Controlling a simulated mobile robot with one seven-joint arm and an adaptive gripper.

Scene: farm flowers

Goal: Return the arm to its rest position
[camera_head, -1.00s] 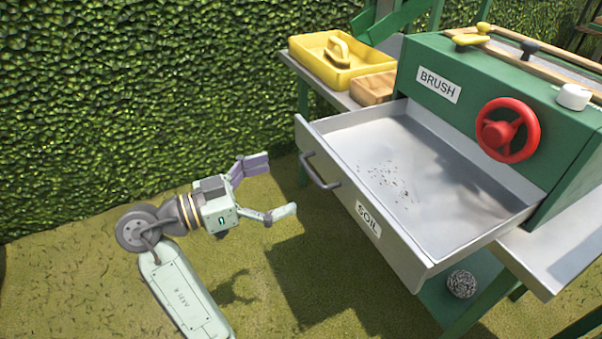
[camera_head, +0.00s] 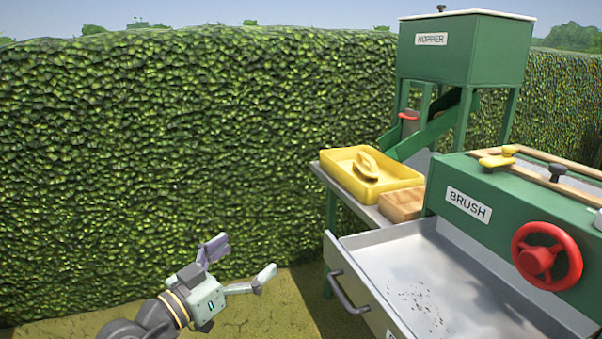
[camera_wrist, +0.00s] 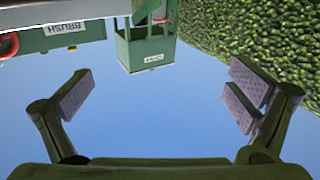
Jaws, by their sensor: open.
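My gripper (camera_head: 240,268) is at the lower left in the head view, its fingers spread wide with nothing between them. It is left of the open drawer (camera_head: 358,240) and apart from its handle (camera_head: 346,294). In the wrist view my gripper (camera_wrist: 160,105) shows both fingers apart against blue sky, with the scene upside down. Most of my arm is below the bottom edge of the head view.
A green BRUSH machine (camera_head: 490,205) with a red wheel (camera_head: 546,255) stands at the right. A yellow tray (camera_head: 405,177) and a wooden block (camera_head: 401,205) sit behind the drawer, before a green HOPPER (camera_head: 470,50). A tall hedge (camera_head: 180,150) closes the back.

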